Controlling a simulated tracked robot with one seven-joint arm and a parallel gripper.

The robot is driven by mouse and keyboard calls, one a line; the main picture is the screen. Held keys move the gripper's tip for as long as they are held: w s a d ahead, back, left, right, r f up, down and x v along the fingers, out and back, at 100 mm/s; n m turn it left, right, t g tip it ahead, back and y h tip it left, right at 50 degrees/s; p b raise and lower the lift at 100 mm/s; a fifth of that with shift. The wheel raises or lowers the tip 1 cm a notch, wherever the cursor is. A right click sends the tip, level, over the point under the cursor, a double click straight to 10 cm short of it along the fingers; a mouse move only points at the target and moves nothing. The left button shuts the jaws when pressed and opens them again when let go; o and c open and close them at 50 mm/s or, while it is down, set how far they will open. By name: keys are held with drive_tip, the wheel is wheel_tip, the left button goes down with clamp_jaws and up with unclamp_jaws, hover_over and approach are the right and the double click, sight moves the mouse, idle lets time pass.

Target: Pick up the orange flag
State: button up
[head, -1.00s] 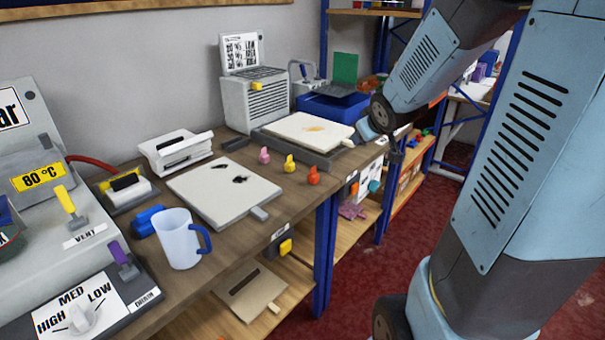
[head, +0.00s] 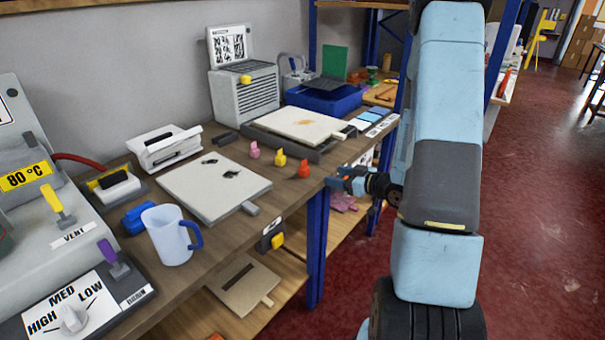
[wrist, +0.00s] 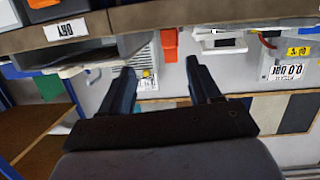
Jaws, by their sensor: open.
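The orange flag (head: 304,169) is a small orange piece standing upright near the front edge of the workbench, at the right end of a row with a yellow one (head: 280,158) and a pink one (head: 254,150). My gripper (head: 338,183) is just right of the orange flag in the head view, beside the bench edge, apart from it. In the wrist view, which looks upside down, the orange flag (wrist: 169,44) shows beyond and between the open fingers (wrist: 158,68). Nothing is between the fingers.
A grey-white board (head: 215,187) lies left of the flags. A pale slab on a dark base (head: 298,126) lies behind them. A frosted mug (head: 168,236) stands front left. A shelf under the bench holds a tan board (head: 243,287). Red floor right of the bench is clear.

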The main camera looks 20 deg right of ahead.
sight(308, 172)
drive_tip(key=shift+y, duration=0.6)
drive_tip(key=x, duration=1.3)
drive_tip(key=shift+s+a+f, duration=0.2)
drive_tip(key=shift+a+f, duration=0.2)
drive_tip(key=shift+a, duration=0.05)
drive_tip(key=c, duration=1)
drive_tip(key=shift+r, duration=0.1)
drive_tip(key=shift+c, duration=0.2)
